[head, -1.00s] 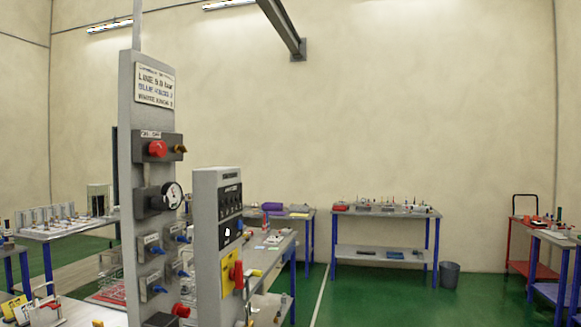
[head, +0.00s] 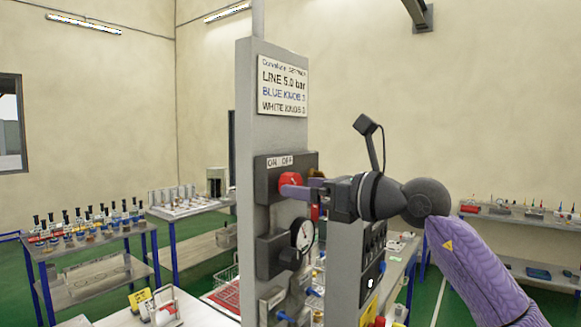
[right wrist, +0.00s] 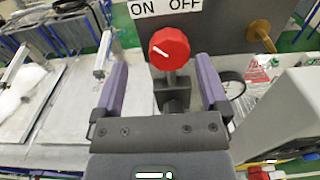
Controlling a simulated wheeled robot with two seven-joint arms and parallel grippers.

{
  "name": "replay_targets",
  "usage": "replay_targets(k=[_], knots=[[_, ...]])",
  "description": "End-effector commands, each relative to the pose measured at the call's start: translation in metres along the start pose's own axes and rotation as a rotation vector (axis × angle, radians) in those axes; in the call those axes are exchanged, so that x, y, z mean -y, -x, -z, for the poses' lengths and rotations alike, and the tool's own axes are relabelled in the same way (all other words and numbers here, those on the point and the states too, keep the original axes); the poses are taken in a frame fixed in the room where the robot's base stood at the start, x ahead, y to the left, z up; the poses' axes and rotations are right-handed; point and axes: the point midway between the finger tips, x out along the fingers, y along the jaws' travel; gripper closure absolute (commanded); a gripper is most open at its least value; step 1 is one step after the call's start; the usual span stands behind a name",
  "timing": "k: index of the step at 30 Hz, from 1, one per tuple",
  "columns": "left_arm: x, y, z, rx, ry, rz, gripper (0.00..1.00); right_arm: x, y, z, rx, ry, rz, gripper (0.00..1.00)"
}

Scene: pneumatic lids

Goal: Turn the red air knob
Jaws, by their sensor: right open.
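The red air knob (head: 291,181) sits on a dark grey valve block (head: 268,167) under an ON/OFF label on the tall grey panel. It also shows in the right wrist view (right wrist: 169,48), with a white mark pointing to the upper left, toward ON. My right gripper (head: 300,190) is at the knob's front. Its two purple fingers are open, one on each side of the knob's line in the right wrist view (right wrist: 165,85), with a gap to each side. The knob appears just beyond the fingertips. My left gripper is not in view.
A pressure gauge (head: 302,234) and blue-knobbed blocks sit below the valve. A sign (head: 283,86) is above it. A shorter grey control box (head: 345,270) stands close at right, under my right arm. A brass fitting (right wrist: 260,29) sticks out right of the knob.

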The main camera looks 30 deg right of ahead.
Motion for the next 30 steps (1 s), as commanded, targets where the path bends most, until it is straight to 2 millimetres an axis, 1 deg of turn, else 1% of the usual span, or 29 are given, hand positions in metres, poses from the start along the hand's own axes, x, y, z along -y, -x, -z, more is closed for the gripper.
replay_targets(k=[1, 3, 6, 9, 16, 17, 18, 20, 21, 23, 24, 26, 27, 29, 30], knots=[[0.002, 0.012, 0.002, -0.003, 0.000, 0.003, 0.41, -0.001, -0.010, -0.006, 0.000, -0.004, -0.003, 0.06], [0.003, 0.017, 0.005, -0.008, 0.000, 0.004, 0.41, 0.000, -0.021, -0.004, 0.000, -0.004, -0.002, 0.06], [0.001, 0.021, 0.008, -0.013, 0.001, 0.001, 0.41, 0.000, -0.031, -0.002, 0.001, -0.003, -0.001, 0.06], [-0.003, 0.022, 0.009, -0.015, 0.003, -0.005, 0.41, -0.001, -0.036, 0.000, 0.000, -0.002, -0.001, 0.06], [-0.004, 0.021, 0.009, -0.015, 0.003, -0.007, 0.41, -0.001, -0.036, 0.002, 0.000, -0.001, -0.001, 0.06], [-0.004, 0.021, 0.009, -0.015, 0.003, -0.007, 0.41, -0.001, -0.036, 0.002, 0.000, -0.002, -0.001, 0.12], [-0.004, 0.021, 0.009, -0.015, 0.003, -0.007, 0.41, -0.001, -0.036, 0.001, 0.000, -0.002, -0.001, 0.21], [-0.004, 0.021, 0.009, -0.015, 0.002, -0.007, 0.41, -0.001, -0.036, 0.001, 0.000, -0.002, -0.002, 0.33], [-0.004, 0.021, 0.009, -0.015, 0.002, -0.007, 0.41, -0.001, -0.036, 0.001, 0.000, -0.002, -0.002, 0.42], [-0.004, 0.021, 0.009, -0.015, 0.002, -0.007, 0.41, -0.001, -0.036, 0.001, 0.000, -0.002, -0.002, 0.55], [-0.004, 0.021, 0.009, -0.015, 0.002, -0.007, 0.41, -0.001, -0.036, 0.001, 0.000, -0.002, -0.002, 0.63], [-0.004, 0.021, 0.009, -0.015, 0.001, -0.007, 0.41, -0.001, -0.036, 0.001, 0.000, -0.002, -0.002, 0.76], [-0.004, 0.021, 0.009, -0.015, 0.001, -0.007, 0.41, -0.001, -0.036, 0.001, 0.000, -0.002, -0.002, 0.84], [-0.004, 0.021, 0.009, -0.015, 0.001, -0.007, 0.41, -0.001, -0.036, 0.001, 0.000, -0.002, -0.002, 0.97], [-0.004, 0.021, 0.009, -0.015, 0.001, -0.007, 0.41, -0.001, -0.036, 0.001, 0.001, -0.002, -0.002, 1.00]])
